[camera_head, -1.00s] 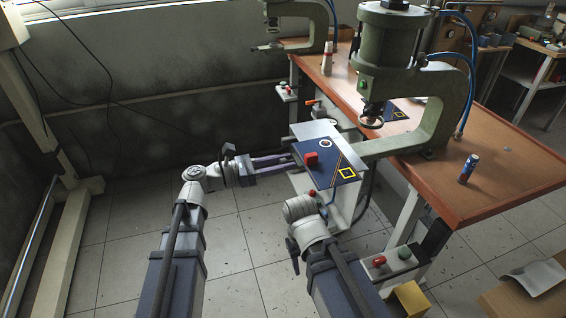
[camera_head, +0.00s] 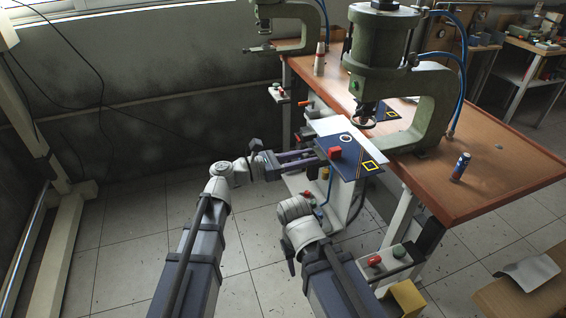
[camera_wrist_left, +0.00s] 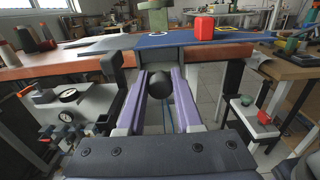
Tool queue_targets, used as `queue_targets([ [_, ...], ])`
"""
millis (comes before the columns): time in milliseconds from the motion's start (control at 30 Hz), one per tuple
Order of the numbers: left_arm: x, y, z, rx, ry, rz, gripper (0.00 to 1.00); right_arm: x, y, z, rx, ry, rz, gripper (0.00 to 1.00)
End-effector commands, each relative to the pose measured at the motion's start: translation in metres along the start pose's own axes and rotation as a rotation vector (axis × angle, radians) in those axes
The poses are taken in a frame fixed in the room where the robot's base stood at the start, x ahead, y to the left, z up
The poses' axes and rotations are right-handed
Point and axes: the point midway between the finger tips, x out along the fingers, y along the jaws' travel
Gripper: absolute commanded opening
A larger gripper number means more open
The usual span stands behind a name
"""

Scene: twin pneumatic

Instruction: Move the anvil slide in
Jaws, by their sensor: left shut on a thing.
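The anvil slide (camera_head: 350,173) is a dark blue plate with a pale part at the back, a white ring, a yellow square and a red block (camera_head: 335,153) on it. It sits at the table's left edge, under the front of the green press (camera_head: 380,67). In the left wrist view the slide (camera_wrist_left: 130,43) spans the top, with a round black knob (camera_wrist_left: 158,88) below its front edge. My left gripper (camera_head: 317,158) is shut on this knob, its purple fingers (camera_wrist_left: 158,92) on either side. My right arm is in front of the slide; its fingers do not show.
A red and green button box (camera_head: 388,261) is below the front edge. A second press (camera_head: 290,20) stands behind. Floor at left is clear.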

Motion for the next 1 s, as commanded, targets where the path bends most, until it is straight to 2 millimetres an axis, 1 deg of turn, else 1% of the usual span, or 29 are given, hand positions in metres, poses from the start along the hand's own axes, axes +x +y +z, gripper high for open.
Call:
queue_targets([
  [33, 0.016, 0.002, 0.000, 0.000, 0.000, -0.004, 0.00, 0.000, 0.000, 0.000, 0.000, 0.000, 0.000, 0.50],
  [100, 0.030, 0.002, 0.000, 0.000, 0.000, -0.002, 0.00, 0.000, 0.000, 0.000, 0.000, 0.000, 0.000, 0.50],
  [200, 0.044, 0.001, 0.000, 0.000, 0.000, 0.000, 0.00, 0.000, 0.000, 0.000, 0.000, 0.000, 0.000, 0.50],
  [333, 0.051, 0.001, 0.000, 0.000, 0.000, 0.001, 0.00, 0.000, 0.000, 0.000, 0.000, 0.000, 0.000, 0.50],
  [600, 0.052, 0.001, 0.001, -0.001, -0.002, 0.001, 0.00, 0.000, 0.000, 0.000, 0.000, 0.000, 0.000, 0.50],
  [633, 0.052, 0.001, 0.001, -0.001, -0.002, 0.001, 0.36, 0.000, 0.000, 0.000, 0.000, 0.000, 0.000, 0.50],
  [867, 0.051, 0.000, 0.000, 0.000, -0.001, 0.000, 0.62, 0.000, 0.000, 0.000, 0.000, 0.000, 0.000, 0.50],
  [933, 0.045, -0.001, 0.000, 0.000, -0.001, 0.000, 0.63, 0.000, 0.000, 0.000, 0.000, 0.000, 0.000, 0.50],
  [1000, 0.035, 0.000, 0.000, 0.000, -0.001, 0.003, 0.63, 0.000, 0.000, 0.000, 0.000, 0.000, 0.000, 0.50],
])
